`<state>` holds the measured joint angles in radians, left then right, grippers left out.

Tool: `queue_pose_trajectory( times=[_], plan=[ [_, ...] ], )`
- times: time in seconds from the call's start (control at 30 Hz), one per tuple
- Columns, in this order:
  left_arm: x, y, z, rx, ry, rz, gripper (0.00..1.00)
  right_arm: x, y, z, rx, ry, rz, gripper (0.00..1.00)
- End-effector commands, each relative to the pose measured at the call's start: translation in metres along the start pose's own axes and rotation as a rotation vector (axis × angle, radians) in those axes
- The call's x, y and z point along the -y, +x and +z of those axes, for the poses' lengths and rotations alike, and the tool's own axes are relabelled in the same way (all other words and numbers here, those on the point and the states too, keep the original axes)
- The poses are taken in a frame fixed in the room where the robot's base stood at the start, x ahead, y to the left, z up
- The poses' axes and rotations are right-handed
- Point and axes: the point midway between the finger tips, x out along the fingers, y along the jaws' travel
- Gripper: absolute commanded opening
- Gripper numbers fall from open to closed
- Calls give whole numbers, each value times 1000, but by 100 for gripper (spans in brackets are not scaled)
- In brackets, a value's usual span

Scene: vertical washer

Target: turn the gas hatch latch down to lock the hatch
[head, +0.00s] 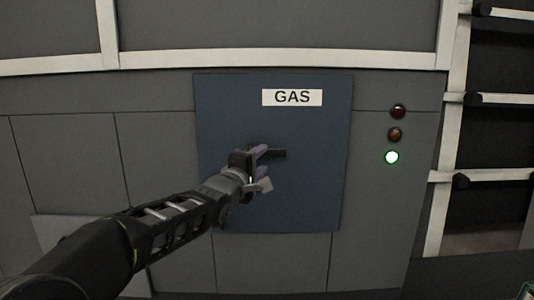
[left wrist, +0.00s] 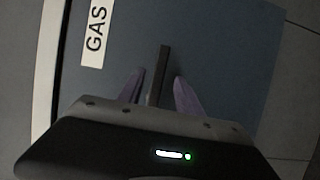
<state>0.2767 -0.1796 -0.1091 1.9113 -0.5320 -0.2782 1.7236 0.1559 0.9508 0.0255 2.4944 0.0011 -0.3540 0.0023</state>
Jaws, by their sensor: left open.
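The gas hatch (head: 230,110) is a closed blue panel with a white GAS label (head: 292,97). Its dark latch (head: 279,153) is a short bar that lies about level in the head view. In the left wrist view the latch (left wrist: 161,72) runs between the two purple fingers. My left gripper (head: 264,161) is open, with one finger on either side of the latch. I cannot tell whether either finger touches it. The gripper hides the left part of the latch. My right gripper is not in view.
Right of the hatch are two dark reddish lamps (head: 395,134) and a lit green-white lamp (head: 392,157) below them. A white-framed rack (head: 447,130) stands at the far right. The wall around the hatch is flat grey panels.

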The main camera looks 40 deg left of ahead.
Motion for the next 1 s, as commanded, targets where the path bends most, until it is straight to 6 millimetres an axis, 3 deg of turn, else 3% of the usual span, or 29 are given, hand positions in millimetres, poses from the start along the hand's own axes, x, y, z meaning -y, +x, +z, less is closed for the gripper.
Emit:
queue_pose_trajectory(
  times=[0.1,0.3,0.63,1.0],
  plan=[
    [-1,20,0,0,0,-3,42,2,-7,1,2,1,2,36],
    [-1,42,0,-1,0,0,42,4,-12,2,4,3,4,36],
    [0,45,0,0,0,1,41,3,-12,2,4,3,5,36],
    [0,44,0,0,0,1,11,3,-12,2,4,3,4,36]
  ],
)
